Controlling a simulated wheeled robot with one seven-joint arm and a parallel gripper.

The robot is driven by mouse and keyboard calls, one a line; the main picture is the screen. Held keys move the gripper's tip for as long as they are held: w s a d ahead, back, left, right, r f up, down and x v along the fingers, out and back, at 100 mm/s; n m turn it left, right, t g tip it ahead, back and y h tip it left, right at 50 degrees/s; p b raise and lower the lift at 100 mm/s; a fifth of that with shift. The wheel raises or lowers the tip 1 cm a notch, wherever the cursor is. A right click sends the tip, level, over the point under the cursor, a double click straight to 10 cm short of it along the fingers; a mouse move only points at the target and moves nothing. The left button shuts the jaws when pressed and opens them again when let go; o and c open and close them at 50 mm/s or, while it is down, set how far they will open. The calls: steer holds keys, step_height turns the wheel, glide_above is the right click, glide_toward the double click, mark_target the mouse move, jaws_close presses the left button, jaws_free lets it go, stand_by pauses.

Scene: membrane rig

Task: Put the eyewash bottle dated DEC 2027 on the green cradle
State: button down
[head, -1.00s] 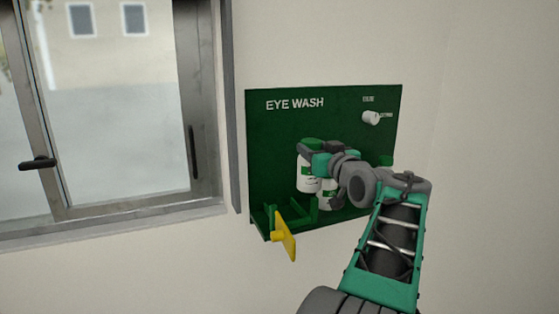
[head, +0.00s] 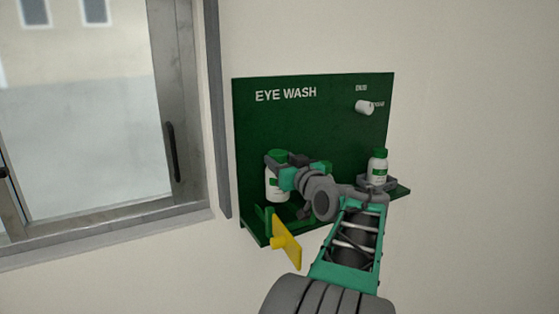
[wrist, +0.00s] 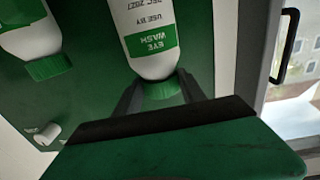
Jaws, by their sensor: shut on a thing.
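My gripper (head: 281,174) is shut on a white eyewash bottle with a green cap (head: 272,186), upright at the left of the green panel. In the wrist view this bottle (wrist: 148,28) appears upside down and its label reads DEC 2027; the jaws flank its cap. The green cradle (head: 265,218) is at the left end of the shelf, just below the bottle. I cannot tell whether the bottle touches it. Another bottle (head: 379,166) stands in a grey holder (head: 392,184) at the right. A bottle also shows at the left in the wrist view (wrist: 32,38); its date is not readable.
A yellow flap (head: 288,250) sticks out in front of the cradle. A white knob (head: 364,107) juts from the upper right of the EYE WASH panel (head: 310,120). A window with a grey frame (head: 180,110) is to the left. My arm hides the shelf's middle.

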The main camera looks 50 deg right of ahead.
steer(key=shift+f+b, duration=1.15)
steer(key=shift+f, duration=1.6)
steer(key=shift+f+b, duration=0.3)
steer(key=shift+b, duration=0.4)
steer(key=shift+f+b, duration=0.15)
steer(key=shift+b, duration=0.2)
steer(key=c, duration=0.6)
jaws_free()
steer(key=shift+s+f, duration=0.1)
steer(key=shift+s+a, duration=0.1)
steer(key=shift+s, duration=0.3)
steer(key=b+v, duration=0.1)
steer(key=v, duration=0.6)
